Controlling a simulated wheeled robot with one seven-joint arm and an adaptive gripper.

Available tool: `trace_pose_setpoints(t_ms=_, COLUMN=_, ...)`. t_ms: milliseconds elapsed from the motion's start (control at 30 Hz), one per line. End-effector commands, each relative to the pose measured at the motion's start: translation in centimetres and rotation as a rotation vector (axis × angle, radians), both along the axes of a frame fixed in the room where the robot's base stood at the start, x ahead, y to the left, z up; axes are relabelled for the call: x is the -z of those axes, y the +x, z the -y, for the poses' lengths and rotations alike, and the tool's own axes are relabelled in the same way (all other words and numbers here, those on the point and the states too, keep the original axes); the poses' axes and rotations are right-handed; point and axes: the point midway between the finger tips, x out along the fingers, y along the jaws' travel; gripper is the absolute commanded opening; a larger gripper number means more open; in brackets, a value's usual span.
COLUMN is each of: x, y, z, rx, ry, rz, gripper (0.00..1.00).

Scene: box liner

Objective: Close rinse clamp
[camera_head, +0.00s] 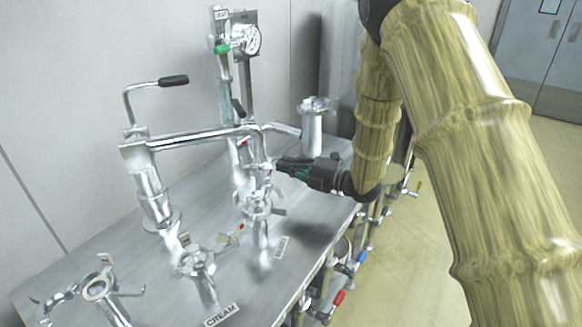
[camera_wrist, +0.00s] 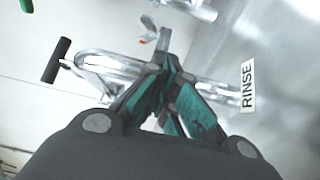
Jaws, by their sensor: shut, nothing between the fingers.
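The rinse clamp (camera_head: 257,205) is a shiny metal clamp on an upright pipe stub, beside the RINSE label (camera_head: 281,247) on the metal table. A swing pipe (camera_head: 200,138) ends just above it. My gripper (camera_head: 278,166) is dark with green finger pads and reaches in from the right, just above and to the right of the clamp. Its fingers are shut and empty. In the wrist view the fingertips (camera_wrist: 165,62) meet close to a small metal piece (camera_wrist: 162,40); I cannot tell whether they touch. The fingers hide part of the clamp there. The RINSE label (camera_wrist: 248,87) is to their right.
The CREAM pipe stub (camera_head: 197,262) with its clamp stands at the front, with another open clamp (camera_head: 100,287) to its left. A capped stub (camera_head: 313,125) stands behind my gripper. A gauge (camera_head: 252,39) is at the back. Valves with coloured handles (camera_head: 338,299) line the table's right side.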

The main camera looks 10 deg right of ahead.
Motion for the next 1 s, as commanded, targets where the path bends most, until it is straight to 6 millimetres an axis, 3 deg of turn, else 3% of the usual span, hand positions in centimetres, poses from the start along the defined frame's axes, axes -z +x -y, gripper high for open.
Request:
trace_pose_setpoints(t_ms=267, x=-0.3, y=-0.2, z=-0.3, rx=-0.006, ry=0.004, rz=0.008, gripper=0.0)
trace_pose_setpoints(t_ms=533, x=0.0, y=-3.0, z=0.8, rx=-0.006, ry=0.005, rz=0.003, gripper=0.0)
trace_pose_setpoints(t_ms=1000, x=0.0, y=-6.9, z=7.5, rx=-0.011, ry=0.002, rz=0.002, gripper=0.0)
